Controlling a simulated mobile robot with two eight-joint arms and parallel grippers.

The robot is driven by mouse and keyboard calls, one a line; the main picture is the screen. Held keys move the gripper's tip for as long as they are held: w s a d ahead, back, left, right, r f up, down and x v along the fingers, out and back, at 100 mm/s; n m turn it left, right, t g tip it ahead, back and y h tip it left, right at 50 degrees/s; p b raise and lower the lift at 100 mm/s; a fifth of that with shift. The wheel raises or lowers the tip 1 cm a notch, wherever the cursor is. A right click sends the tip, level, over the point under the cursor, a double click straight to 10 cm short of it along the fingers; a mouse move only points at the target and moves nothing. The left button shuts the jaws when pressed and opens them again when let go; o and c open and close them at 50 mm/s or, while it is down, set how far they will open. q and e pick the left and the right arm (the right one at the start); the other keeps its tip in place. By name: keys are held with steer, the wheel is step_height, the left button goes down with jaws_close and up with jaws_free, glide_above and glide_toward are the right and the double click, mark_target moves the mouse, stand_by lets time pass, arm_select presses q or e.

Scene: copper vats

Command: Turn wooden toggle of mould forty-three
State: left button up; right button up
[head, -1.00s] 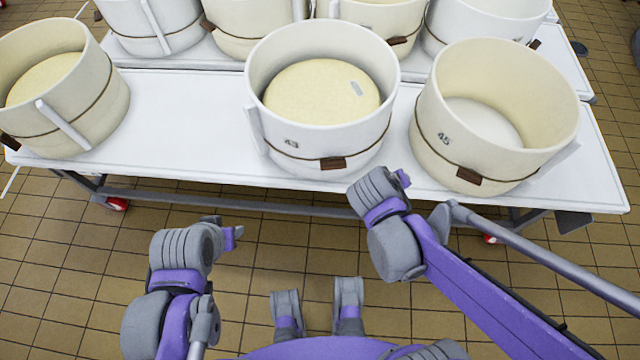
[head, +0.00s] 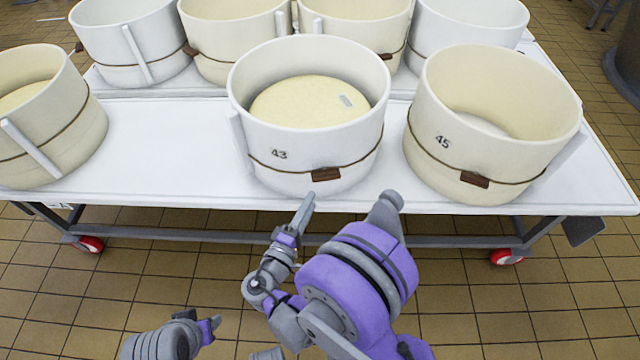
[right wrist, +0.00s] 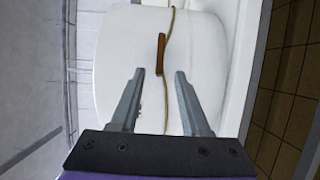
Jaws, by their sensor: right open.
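Mould 43 (head: 279,172) is a white round mould with a pale cheese inside, standing near the table's front edge. A thin cord runs around it, with a brown wooden toggle (head: 326,174) on its front wall. My right gripper (head: 304,208) is just in front of and below the toggle, pointing up at it. In the right wrist view the toggle (right wrist: 160,54) lies ahead of the open, empty fingers (right wrist: 159,80), roughly in line with the gap between them; I see no contact. My left gripper (head: 208,328) is low at the left, away from the moulds; its fingers are unclear.
Mould 45 (head: 487,135) stands close on the right with its own toggle (head: 475,179). Another mould (head: 60,135) is at the left, and several stand behind. The white table (head: 160,165) has bare surface left of mould 43.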

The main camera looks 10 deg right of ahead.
mark_target(323, 181)
steer(key=x, duration=0.8)
steer(key=shift+w+b, duration=0.1)
steer(key=shift+b, duration=0.2)
jaws_close()
